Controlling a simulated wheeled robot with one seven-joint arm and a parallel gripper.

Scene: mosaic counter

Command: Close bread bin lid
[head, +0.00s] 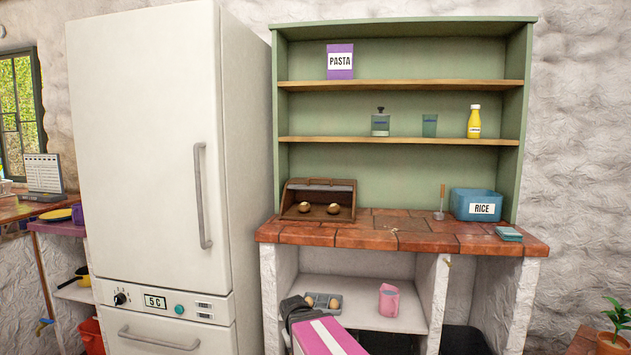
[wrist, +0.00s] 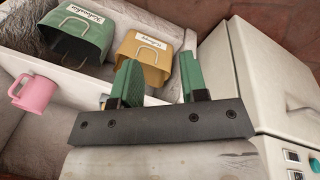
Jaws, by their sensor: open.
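The bread bin (head: 319,213) is a brown wooden box on the left end of the tiled counter, against the green back panel. The bread bin is not visible in the wrist view. In the head view, my arm is low, in front of the space under the counter, well below the bin; I cannot make out the fingers there.
A tall white fridge (head: 150,140) stands close left of the counter. A blue rice box (head: 478,204) and a utensil in a holder (head: 439,214) stand at the counter's right. The counter's middle is clear.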

